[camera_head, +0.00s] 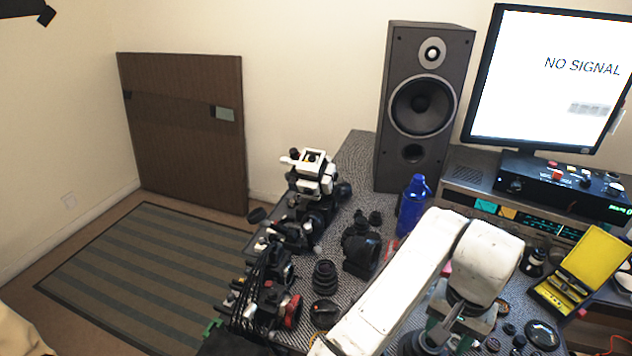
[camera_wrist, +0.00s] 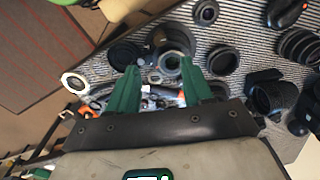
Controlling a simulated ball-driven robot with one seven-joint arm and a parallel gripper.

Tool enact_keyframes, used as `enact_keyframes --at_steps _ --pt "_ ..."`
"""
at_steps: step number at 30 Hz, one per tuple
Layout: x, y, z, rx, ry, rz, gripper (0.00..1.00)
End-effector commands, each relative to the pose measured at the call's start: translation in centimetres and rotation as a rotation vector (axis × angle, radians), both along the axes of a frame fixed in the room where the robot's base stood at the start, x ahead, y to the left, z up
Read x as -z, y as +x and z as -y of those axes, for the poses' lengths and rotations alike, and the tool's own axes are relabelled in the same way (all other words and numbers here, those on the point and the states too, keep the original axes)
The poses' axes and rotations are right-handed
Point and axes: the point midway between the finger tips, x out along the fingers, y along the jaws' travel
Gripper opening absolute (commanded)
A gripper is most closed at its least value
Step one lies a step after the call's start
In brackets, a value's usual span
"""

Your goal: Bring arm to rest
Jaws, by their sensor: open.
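My white arm reaches across the front right of the desk in the head view. My gripper (camera_wrist: 158,75) shows in the wrist view with its two green fingers apart and nothing between their tips. Lens and camera parts lie on the grey patterned desk (camera_wrist: 235,30) beyond the fingers. A ring-shaped lens part (camera_wrist: 169,62) shows just past the fingertips, and I cannot tell how far below them it is. In the head view the gripper's fingertips are hard to make out near the arm's end.
A blue bottle (camera_head: 411,207), a tall speaker (camera_head: 425,105) and a monitor (camera_head: 548,78) stand at the back. A yellow case (camera_head: 597,262) is open at the right. A black lens (camera_head: 325,278) stands left of my arm. Open floor with a striped rug (camera_head: 150,270) lies left.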

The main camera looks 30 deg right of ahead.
Motion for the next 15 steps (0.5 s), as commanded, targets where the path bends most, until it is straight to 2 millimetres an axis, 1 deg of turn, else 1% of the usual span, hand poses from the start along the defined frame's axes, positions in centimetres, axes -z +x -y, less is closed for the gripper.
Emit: enact_keyframes --at_steps 2,5,8,12,15 --pt "0.0 0.0 0.0 0.000 -0.001 0.000 0.50" --pt "-0.3 0.0 1.0 -0.005 -0.032 0.007 0.50" --pt "-1.2 0.1 3.4 -0.024 -0.117 0.025 0.50" --pt "-3.4 0.6 7.7 -0.104 -0.292 0.059 0.50" --pt "-4.6 1.2 9.8 -0.192 -0.406 0.076 0.50"
